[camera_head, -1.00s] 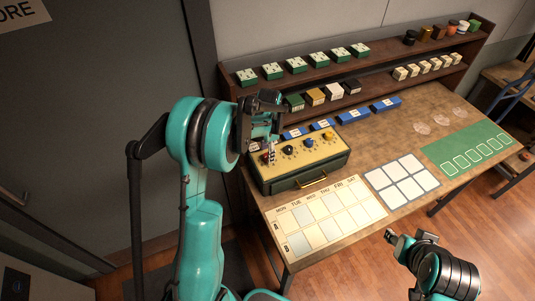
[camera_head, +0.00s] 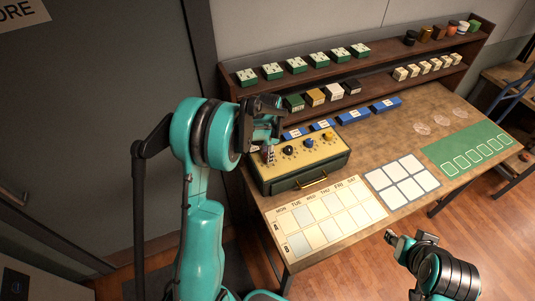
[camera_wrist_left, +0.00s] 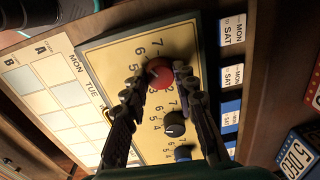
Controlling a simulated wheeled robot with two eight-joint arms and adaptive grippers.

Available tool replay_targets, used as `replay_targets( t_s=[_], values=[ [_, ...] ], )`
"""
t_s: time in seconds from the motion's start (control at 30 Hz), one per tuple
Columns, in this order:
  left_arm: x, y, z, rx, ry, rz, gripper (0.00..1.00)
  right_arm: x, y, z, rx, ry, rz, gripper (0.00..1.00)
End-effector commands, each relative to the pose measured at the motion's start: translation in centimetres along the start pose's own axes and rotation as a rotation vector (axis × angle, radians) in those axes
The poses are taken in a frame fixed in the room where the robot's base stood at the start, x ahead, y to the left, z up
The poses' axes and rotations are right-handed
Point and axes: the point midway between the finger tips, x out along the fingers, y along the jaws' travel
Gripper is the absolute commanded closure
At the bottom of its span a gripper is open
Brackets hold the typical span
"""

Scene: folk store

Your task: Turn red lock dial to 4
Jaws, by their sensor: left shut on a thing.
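The lock box (camera_head: 308,173) is green with a cream top plate and sits on the table's left part. A row of dials runs along its top: black (camera_head: 288,150), blue (camera_head: 308,143) and yellow (camera_head: 328,136). The red lock dial (camera_wrist_left: 159,75) shows between my left gripper's fingers in the wrist view, with printed numbers around it; its exact setting is too small to read. My left gripper (camera_head: 269,157) reaches down over the box's left end, shut on the red dial, mostly hiding it in the head view. My right gripper (camera_head: 392,238) is away from the box at front right.
A day-grid mat (camera_head: 325,217) lies in front of the box. A white grid card (camera_head: 402,181) and a green mat (camera_head: 468,150) lie to the right. Blue boxes (camera_head: 386,104) stand behind the box, below shelves holding small boxes.

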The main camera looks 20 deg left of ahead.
Motion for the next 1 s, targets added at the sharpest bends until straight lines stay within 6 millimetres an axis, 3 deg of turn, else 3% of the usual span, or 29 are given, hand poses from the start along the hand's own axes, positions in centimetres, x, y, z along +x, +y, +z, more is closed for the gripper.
replay_targets(
  t_s=[0.27,1.0],
  values=[
    [0.1,0.0,-0.1,-0.152,-0.007,0.000,1.00,0.7,0.0,0.5,0.000,0.000,0.000,0.60],
    [0.1,-0.1,-0.1,-0.846,-0.038,0.000,1.00,2.5,0.0,1.8,0.000,0.000,0.000,0.60]
  ],
)
